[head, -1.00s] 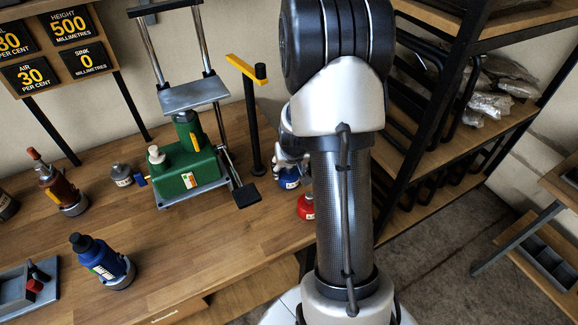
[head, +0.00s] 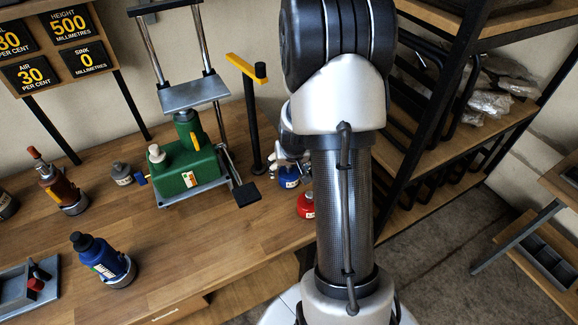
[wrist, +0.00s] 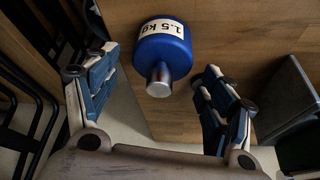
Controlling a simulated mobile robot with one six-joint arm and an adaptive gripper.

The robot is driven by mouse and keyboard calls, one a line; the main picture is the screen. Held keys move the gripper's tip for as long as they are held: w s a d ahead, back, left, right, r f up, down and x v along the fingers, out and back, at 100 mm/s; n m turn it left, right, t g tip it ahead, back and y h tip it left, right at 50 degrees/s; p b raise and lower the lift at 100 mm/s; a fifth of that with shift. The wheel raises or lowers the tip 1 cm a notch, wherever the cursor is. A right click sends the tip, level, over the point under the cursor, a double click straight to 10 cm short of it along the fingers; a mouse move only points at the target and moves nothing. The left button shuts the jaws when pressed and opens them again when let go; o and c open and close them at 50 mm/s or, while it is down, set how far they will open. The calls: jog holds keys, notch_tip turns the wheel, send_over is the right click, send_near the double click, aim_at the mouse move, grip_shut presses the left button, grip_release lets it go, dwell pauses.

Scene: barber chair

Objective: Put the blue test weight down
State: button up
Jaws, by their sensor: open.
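The blue test weight (head: 288,177) stands on the wooden bench near its right end, next to a red weight (head: 306,204). In the wrist view the blue weight (wrist: 163,48) shows a white "1.5 kg" label and a silver knob pointing toward my gripper (wrist: 160,72). The two fingers are spread apart on either side of it, with a visible gap on each side. In the head view my gripper (head: 287,156) is just above the weight and partly hidden by my arm.
A black post with a yellow arm (head: 252,125) stands close to the left of the weight. A green jack (head: 187,170) is further left, with a blue bottle (head: 100,258) nearer the front. A black metal rack (head: 425,130) stands to the right.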

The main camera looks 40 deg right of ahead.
jog(key=s+a+r+n+p, duration=0.1)
jog(key=s+a+r+p, duration=0.1)
jog(key=a+r, duration=0.5)
jog(key=s+a+r+p, duration=0.1)
jog(key=s+a+r, duration=0.15)
jog(key=r, duration=0.75)
jog(key=s+a+r+n+y, duration=0.1)
jog(key=s+a+r+n, duration=0.1)
jog(key=s+a+r, duration=0.3)
jog(key=s+a+r+n+y, duration=0.1)
jog(key=s+a+r+n, duration=0.2)
jog(key=s+a, duration=0.7)
notch_tip(320, 180, up, 2)
jog(key=shift+s+a+r+t, duration=0.2)
jog(key=shift+s+a+t, duration=0.2)
jog(key=shift+a, duration=0.75)
jog(key=shift+w+f, duration=0.1)
jog(key=shift+f, duration=0.25)
